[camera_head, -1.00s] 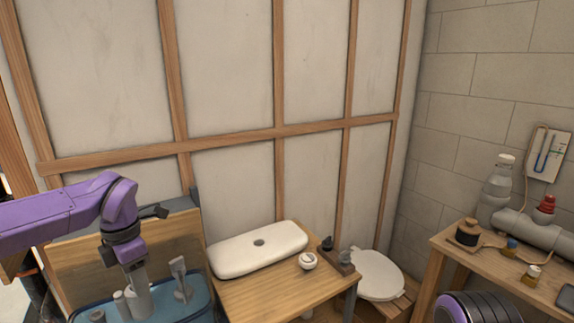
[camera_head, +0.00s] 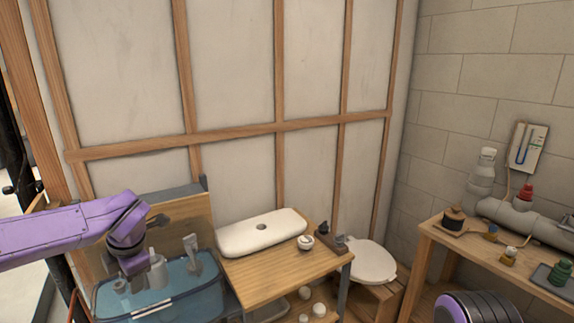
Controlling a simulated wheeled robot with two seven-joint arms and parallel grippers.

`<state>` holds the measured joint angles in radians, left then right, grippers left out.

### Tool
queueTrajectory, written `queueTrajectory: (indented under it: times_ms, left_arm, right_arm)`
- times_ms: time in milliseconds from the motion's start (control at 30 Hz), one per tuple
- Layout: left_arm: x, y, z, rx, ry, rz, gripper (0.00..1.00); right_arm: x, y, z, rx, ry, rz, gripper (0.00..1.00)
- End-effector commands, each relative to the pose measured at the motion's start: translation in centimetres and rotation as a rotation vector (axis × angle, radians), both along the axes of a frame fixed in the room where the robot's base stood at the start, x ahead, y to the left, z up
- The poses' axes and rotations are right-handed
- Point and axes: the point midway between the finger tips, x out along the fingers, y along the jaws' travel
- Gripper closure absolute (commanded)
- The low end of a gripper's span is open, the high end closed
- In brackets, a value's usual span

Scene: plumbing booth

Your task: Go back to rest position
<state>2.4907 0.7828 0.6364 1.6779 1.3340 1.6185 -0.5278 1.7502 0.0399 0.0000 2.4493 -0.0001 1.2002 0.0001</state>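My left arm comes in from the left, purple and black. Its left gripper (camera_head: 130,264) points down over a blue translucent bin (camera_head: 170,301) at the lower left. The fingertips are small and merge with grey pieces in the bin, so I cannot tell whether they are open or shut, or touching anything. Grey fittings (camera_head: 192,250) stand up in the bin beside the gripper. Purple and black rings of my own body show at the bottom right; my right gripper is not in view.
A white basin (camera_head: 262,232) and a small white cup-like piece (camera_head: 306,242) sit on a wooden table (camera_head: 275,278). A toilet seat (camera_head: 371,263) is to its right. A workbench (camera_head: 480,255) with pipes and a spool stands at the right. A panelled wall is behind.

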Motion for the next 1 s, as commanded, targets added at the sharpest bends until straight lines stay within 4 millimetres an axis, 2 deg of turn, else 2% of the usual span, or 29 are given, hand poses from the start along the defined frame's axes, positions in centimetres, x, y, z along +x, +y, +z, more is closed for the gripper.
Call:
queueTrajectory:
  times_ms: [167, 267, 367, 400, 467, 500, 567, 633, 700, 800, 900, 1000]
  left_arm:
    - [0.4, 0.6, -4.5, 0.267, -0.059, -0.134, 0.61]
    - [-0.1, 0.1, -8.8, 0.433, -0.074, -0.296, 0.61]
    - [-2.0, -1.4, -14.6, 0.576, -0.065, -0.55, 0.61]
    - [-3.4, -2.2, -17.3, 0.615, -0.05, -0.674, 0.61]
    - [-6.3, -3.5, -21.4, 0.644, -0.017, -0.873, 0.61]
    - [-8.7, -4.4, -24.0, 0.646, 0.015, -1.005, 0.61]
    - [-12.8, -5.3, -27.5, 0.627, 0.072, -1.193, 0.61]
    - [-18.2, -6.0, -30.8, 0.581, 0.15, -1.393, 0.61]
    - [-23.4, -6.0, -33.0, 0.528, 0.238, -1.559, 0.61]
    - [-29.2, -5.1, -34.8, 0.469, 0.36, -1.712, 0.61]
    - [-32.5, -4.2, -35.9, 0.44, 0.448, -1.774, 0.61]
    - [-33.7, -4.3, -36.3, 0.419, 0.469, -1.791, 0.61]
  right_arm:
    - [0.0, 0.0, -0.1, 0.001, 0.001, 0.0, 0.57]
    - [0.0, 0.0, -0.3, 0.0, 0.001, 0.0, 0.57]
    - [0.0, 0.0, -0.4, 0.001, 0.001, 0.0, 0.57]
    - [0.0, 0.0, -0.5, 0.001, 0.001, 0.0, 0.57]
    - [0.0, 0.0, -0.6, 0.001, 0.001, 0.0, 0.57]
    - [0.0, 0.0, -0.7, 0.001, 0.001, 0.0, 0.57]
    - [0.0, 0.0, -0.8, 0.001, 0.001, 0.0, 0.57]
    - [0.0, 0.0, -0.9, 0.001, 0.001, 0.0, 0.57]
    - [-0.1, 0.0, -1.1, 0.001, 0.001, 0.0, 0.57]
    - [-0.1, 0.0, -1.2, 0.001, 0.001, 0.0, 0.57]
    - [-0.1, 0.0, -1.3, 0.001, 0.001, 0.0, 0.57]
    - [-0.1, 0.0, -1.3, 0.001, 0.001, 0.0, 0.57]
